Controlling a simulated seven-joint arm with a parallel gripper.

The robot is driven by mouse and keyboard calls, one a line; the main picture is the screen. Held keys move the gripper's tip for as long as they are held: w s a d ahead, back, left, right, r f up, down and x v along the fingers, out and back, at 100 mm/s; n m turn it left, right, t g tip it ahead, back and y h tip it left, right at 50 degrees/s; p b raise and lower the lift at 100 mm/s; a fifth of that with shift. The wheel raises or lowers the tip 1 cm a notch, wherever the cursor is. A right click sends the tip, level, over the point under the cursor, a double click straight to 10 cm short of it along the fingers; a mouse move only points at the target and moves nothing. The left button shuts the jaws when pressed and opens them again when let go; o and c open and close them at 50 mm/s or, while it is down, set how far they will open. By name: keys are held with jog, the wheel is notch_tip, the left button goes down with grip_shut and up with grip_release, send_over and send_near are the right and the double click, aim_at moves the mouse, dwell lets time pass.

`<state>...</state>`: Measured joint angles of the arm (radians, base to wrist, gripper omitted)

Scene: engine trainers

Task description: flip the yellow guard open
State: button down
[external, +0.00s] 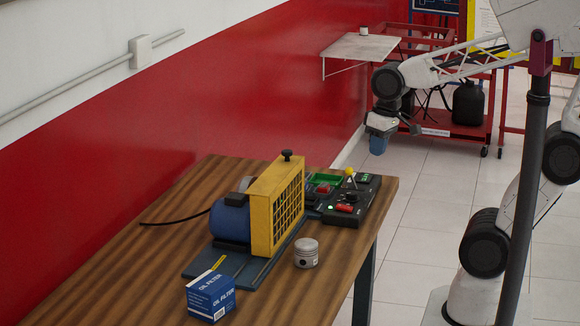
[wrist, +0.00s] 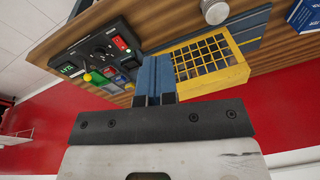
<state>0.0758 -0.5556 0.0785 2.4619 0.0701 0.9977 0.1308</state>
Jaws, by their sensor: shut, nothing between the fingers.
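The yellow guard (external: 262,216) stands upright on a blue base plate (external: 204,262), in front of a blue motor (external: 231,218). It has a dark grid face and a black knob (external: 287,155) on top. In the wrist view the guard (wrist: 232,76) lies to the right of my fingers, with its grid visible. My gripper (external: 378,145) is shut and empty, raised in the air beyond the table's far right end, apart from the guard. Its blue fingers (wrist: 153,64) are together in the wrist view. The guard's hinge cannot be made out.
A black control panel (external: 343,218) with a yellow-topped lever (external: 350,171) sits right of the guard. A metal piston (external: 306,254) and an oil filter box (external: 210,298) stand in front. A red wall runs behind the table. The table's left side is mostly clear, except for a black cable.

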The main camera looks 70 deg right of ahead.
jog(key=w+d+r+m+y, duration=0.2)
jog(key=w+d+m+y, duration=0.5)
jog(key=w+d+m, duration=1)
jog(key=w+d, duration=0.5)
jog(key=w, duration=0.2)
jog(key=shift+w+r+g, duration=0.2)
jog(key=shift+w+g, duration=0.2)
jog(key=shift+a, duration=0.1)
send_near(293, 157)
jog(key=x, duration=0.3)
jog(key=shift+w+a+f, duration=0.1)
jog(key=shift+a+f, duration=0.05)
jog(key=shift+a, duration=0.55)
jog(key=shift+w+a+f, duration=0.1)
jog(key=shift+a+f, duration=0.1)
jog(key=shift+a, duration=0.45)
jog(key=shift+w+a+f, duration=0.1)
jog(key=shift+a+f, duration=0.05)
jog(key=shift+a, duration=0.55)
jog(key=shift+a, duration=0.15)
